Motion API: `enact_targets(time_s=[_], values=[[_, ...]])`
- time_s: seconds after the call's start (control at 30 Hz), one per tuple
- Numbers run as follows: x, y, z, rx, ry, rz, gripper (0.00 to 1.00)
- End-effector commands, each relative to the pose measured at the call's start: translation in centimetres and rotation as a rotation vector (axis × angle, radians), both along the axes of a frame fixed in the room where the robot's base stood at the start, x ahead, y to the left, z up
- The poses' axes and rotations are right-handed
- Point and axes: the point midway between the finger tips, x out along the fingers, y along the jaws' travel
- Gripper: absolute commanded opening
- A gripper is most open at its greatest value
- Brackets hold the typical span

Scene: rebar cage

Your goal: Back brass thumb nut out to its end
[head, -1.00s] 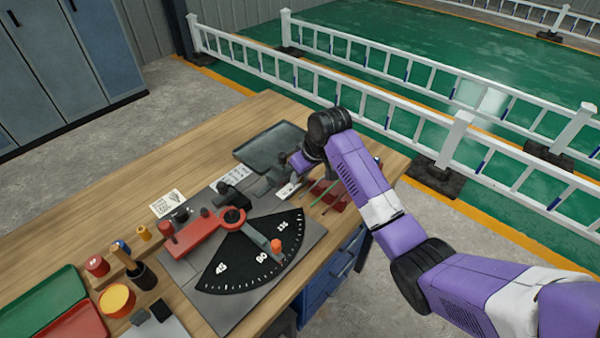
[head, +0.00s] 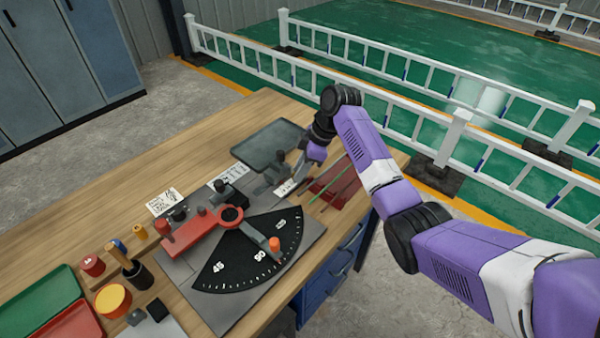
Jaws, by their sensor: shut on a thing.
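My gripper (head: 302,168) reaches down at the far right part of the bench, beside a dark grey fixture (head: 268,181) on the steel plate. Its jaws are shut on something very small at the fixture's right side. That fits the brass thumb nut, but the nut itself is hidden by the fingers and too small to make out. I cannot tell how far along its thread it sits.
A bending plate with a black angle dial (head: 250,262) and red arm (head: 190,238) lies left of the gripper. A grey tray (head: 268,146) is behind it. A dark red rack with thin rods (head: 333,184) is close on the right. Coloured bins and cups stand front left.

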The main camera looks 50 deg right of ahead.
Motion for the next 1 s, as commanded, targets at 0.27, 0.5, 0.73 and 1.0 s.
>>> enact_targets(time_s=[0.27, 0.5, 0.73, 1.0], values=[[0.13, -0.07, 0.01, 0.000, -0.001, 0.094, 0.00], [0.12, -0.05, 0.04, 0.000, -0.002, 0.115, 0.00], [0.12, -0.05, 0.04, -0.001, -0.001, 0.114, 0.00], [0.11, -0.06, 0.02, 0.000, 0.000, 0.113, 0.34]])
